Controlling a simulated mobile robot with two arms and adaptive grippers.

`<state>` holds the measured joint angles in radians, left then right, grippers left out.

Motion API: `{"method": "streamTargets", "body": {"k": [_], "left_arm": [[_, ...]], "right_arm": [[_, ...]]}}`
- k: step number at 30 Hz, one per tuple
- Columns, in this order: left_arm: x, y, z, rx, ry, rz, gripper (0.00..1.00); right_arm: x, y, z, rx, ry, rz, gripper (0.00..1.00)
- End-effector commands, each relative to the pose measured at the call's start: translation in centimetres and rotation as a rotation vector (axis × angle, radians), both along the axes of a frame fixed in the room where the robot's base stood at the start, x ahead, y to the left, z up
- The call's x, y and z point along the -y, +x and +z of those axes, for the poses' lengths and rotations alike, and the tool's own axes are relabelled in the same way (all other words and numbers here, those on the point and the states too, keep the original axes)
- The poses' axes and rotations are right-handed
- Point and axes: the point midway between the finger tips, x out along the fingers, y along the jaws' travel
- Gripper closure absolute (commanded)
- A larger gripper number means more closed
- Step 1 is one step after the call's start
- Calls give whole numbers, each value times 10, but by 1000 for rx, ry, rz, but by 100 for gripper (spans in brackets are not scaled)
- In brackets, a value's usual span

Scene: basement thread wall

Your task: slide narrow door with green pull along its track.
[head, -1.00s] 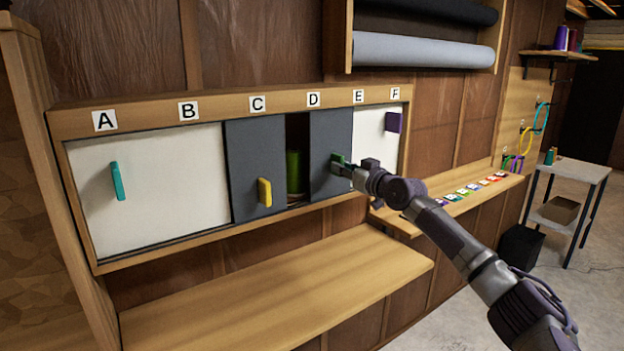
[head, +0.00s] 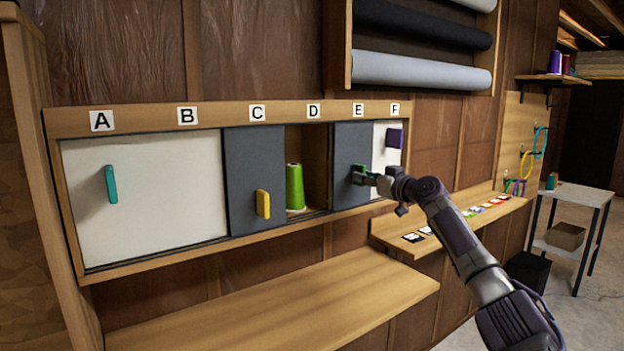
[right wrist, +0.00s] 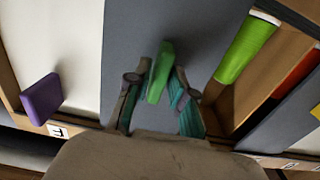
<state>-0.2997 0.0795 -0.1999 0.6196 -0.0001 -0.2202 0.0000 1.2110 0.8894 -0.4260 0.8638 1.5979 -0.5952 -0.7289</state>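The narrow grey door with the green pull (head: 347,146) stands under label E, in front of part of the white door with a purple pull. The green pull (right wrist: 160,75) sits between the fingertips of my right gripper (right wrist: 161,82), which close in on it from both sides in the right wrist view. In the head view my right gripper (head: 367,177) is at the pull, its arm coming from the lower right and hiding part of it. My left gripper is not in view.
A green thread spool (head: 294,188) stands in the open gap under D. Left of it is a grey door with a yellow pull (head: 263,204), then a white door with a teal pull (head: 111,184). A wooden ledge (head: 270,300) runs below the cabinet.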

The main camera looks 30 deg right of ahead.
Motion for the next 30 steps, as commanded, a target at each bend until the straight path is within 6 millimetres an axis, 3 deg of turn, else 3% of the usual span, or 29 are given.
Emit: {"method": "streamTargets", "body": {"k": [11,24,30], "left_arm": [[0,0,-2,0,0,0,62],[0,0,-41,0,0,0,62],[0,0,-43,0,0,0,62]], "right_arm": [[1,-3,-1,0,0,-1,62],[6,-62,-5,0,-3,-2,62],[5,-70,-1,0,0,0,62]]}}
